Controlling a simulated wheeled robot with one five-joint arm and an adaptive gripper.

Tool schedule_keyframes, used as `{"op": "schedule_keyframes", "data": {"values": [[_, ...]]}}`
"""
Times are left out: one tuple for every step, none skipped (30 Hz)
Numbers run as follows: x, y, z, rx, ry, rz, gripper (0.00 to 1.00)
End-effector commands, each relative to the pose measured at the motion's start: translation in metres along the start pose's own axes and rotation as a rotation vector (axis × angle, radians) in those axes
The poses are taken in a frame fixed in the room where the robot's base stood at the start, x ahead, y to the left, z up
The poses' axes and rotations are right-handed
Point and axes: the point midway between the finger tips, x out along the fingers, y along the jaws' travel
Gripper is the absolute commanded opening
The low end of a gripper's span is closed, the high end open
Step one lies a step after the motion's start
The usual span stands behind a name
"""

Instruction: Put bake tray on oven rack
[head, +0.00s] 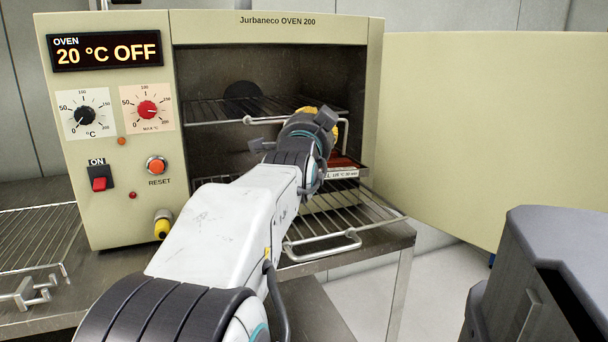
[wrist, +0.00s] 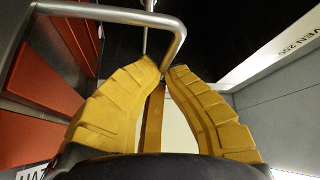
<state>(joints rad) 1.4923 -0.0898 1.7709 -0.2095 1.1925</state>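The bake tray (head: 345,173) shows as a dark, red-topped edge with a white label, mostly behind my gripper, in the oven opening. It seems to rest on the pulled-out lower oven rack (head: 355,218); the contact is hidden. In the wrist view, red pieces (wrist: 38,75) lie at the left beside a cut-off white label. My gripper (head: 322,116) is in the oven opening near the front bar of the upper rack (head: 215,110). Its yellow fingertips (wrist: 165,71) are close together at a bent metal bar (wrist: 110,13); whether they hold it is unclear.
The oven (head: 120,200) reads 20 °C OFF. Its door (head: 490,130) stands open at the right. Another wire rack (head: 35,235) lies on the bench at the left. A dark grey object (head: 545,265) fills the lower right corner.

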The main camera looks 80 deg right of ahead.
Motion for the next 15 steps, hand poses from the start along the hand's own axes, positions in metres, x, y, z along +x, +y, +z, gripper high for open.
{"op": "schedule_keyframes", "data": {"values": [[-0.002, 0.010, 0.004, -0.001, 0.001, -0.004, 0.00], [-0.002, 0.014, 0.006, -0.001, 0.002, -0.005, 0.00], [-0.002, 0.018, 0.007, -0.001, 0.001, -0.004, 0.00], [-0.003, 0.021, 0.009, -0.001, 0.001, -0.004, 0.00], [-0.003, 0.024, 0.010, 0.000, 0.002, -0.005, 0.00], [-0.003, 0.027, 0.011, 0.000, 0.002, -0.006, 0.00], [-0.004, 0.029, 0.011, 0.000, 0.002, -0.006, 0.00], [-0.004, 0.030, 0.012, 0.000, 0.002, -0.005, 0.00], [-0.004, 0.031, 0.013, 0.000, 0.002, -0.006, 0.00], [-0.004, 0.032, 0.013, 0.000, 0.002, -0.006, 0.00], [-0.004, 0.033, 0.013, 0.000, 0.002, -0.006, 0.00], [-0.004, 0.033, 0.013, 0.000, 0.002, -0.006, 0.00], [-0.004, 0.034, 0.014, 0.000, 0.002, -0.006, 0.00], [-0.004, 0.036, 0.014, 0.000, 0.002, -0.006, 0.00], [-0.004, 0.038, 0.015, 0.000, 0.002, -0.006, 0.00]]}}
